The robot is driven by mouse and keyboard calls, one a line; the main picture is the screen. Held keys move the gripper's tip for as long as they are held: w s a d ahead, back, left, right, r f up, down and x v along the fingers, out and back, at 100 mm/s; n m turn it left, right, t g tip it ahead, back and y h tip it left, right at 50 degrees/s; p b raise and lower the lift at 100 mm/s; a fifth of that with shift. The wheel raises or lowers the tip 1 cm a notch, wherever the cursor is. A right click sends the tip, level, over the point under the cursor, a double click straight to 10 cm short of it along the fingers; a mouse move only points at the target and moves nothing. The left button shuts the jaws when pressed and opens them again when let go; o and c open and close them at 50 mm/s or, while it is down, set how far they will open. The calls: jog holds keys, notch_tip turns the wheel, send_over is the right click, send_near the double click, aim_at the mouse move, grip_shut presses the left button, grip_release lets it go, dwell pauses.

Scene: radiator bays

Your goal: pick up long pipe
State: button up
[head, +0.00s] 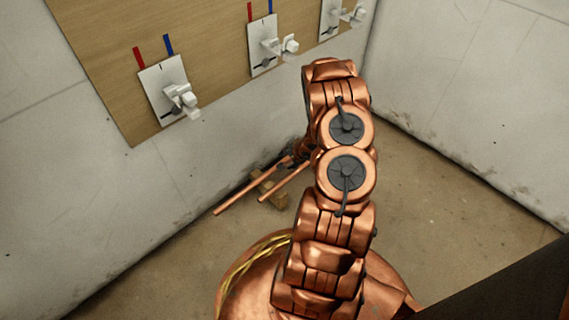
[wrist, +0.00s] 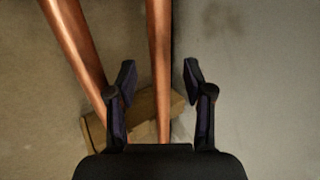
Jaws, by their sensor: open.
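Two copper pipes lie low by the wall. The one nearer the wall (head: 243,193) looks longer in the head view, but my arm hides the far ends of both, so full lengths cannot be compared. The other pipe (head: 284,182) lies beside it. My gripper (head: 287,163) is open, low near the wall and partly hidden by my arm. In the wrist view the gripper (wrist: 160,70) has the pipe nearer the wall (wrist: 159,45) between its parted fingers. The other pipe (wrist: 75,40) runs outside the left finger. Contact with either finger cannot be told.
A wooden block (wrist: 178,102) lies beneath the pipes; it also shows in the head view (head: 271,200). A wooden board (head: 105,60) with several white valve plates (head: 163,90) hangs on the wall above. The floor (head: 430,195) at right is clear up to the right wall.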

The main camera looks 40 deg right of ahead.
jog(key=shift+w+f, duration=0.3)
jog(key=shift+f, duration=0.05)
jog(key=shift+c, duration=0.5)
grip_shut()
